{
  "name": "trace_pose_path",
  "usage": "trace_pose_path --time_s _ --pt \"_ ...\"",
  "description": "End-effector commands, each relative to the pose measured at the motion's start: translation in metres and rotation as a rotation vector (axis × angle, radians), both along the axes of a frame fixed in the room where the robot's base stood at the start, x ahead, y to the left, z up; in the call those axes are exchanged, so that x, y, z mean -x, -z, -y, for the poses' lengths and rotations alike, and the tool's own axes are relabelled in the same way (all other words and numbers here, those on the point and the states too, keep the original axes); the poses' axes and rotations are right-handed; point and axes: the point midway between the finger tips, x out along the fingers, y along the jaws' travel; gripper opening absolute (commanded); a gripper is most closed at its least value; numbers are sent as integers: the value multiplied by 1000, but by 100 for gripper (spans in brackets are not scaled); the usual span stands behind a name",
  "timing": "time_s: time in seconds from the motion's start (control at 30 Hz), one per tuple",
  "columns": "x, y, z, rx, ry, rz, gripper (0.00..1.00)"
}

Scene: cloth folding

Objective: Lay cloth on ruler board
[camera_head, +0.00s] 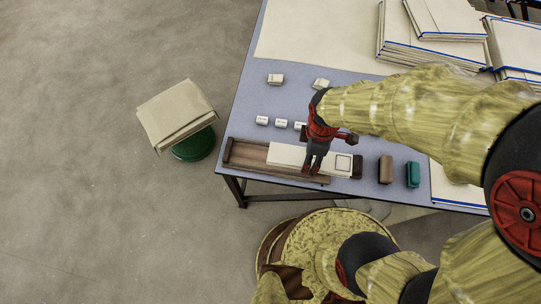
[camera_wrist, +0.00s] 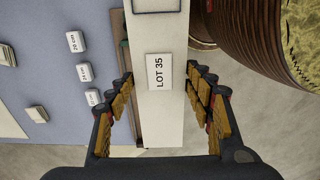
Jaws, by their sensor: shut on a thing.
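A long white folded cloth (camera_head: 285,155) with a dark outlined square at its right end is over the right part of the brown wooden ruler board (camera_head: 243,152). In the wrist view the cloth (camera_wrist: 160,115) carries a "LOT 35" label. My gripper (camera_head: 313,169) is shut on the cloth, with one finger on each long side. The fingers (camera_wrist: 161,85) also show in the wrist view. The board's left end is bare, and its middle is hidden by the cloth. I cannot tell whether the cloth touches the board or is held just above it.
Small white length cards, including "20 cm" (camera_wrist: 75,41) and "24 cm" (camera_wrist: 84,72), stand behind the board. Brown (camera_head: 385,170) and teal (camera_head: 412,174) blocks stand to the right. Folded cloth stacks (camera_head: 432,48) lie at the back right. A green stool (camera_head: 195,146) bears more cloth.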

Motion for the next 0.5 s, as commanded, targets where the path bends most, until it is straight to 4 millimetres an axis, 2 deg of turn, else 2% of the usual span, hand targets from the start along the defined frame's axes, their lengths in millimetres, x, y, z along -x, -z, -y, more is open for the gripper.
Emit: trace_pose_path --time_s 0.4,0.5 --pt "-31 43 -81 0 -11 -1 19" --pt "-37 62 -94 2 -8 -3 19"
